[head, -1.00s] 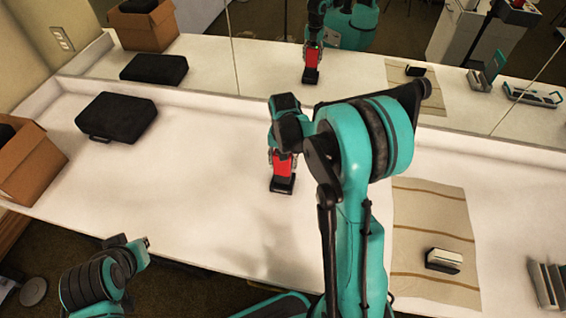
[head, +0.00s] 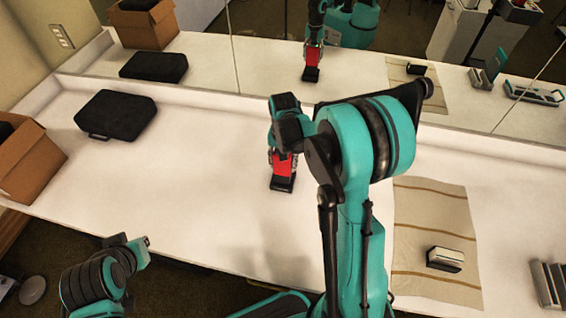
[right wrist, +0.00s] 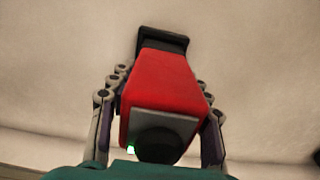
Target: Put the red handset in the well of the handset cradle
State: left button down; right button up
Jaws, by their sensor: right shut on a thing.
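The red handset (head: 283,164) is upright in my right gripper (head: 283,160), near the middle of the white counter. In the right wrist view the red handset (right wrist: 165,95) lies between the two fingers of the right gripper (right wrist: 160,110), which are shut on its sides. A small black piece, which looks like the handset cradle (head: 283,184), is at the handset's lower end; it also shows in the right wrist view (right wrist: 163,40). I cannot tell how deep the handset sits in it. My left gripper (head: 138,246) is empty-looking at the front left; its jaws are too small to read.
A black case (head: 117,115) and a cardboard box (head: 30,160) are on the left. A striped mat (head: 430,215) on the right bears a small white and black block (head: 445,259). A grey rack (head: 550,283) stands far right. A mirror runs along the back.

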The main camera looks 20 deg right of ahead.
jog(key=shift+f, duration=0.2)
jog(key=shift+f+b, duration=0.5)
jog(key=shift+b, duration=0.1)
jog(key=shift+f, duration=0.15)
dwell(0.4)
jog(key=shift+f+b, duration=0.4)
jog(key=shift+b, duration=0.1)
jog(key=o, duration=1.5)
jog(key=shift+o, duration=0.2)
jog(key=shift+r, duration=0.1)
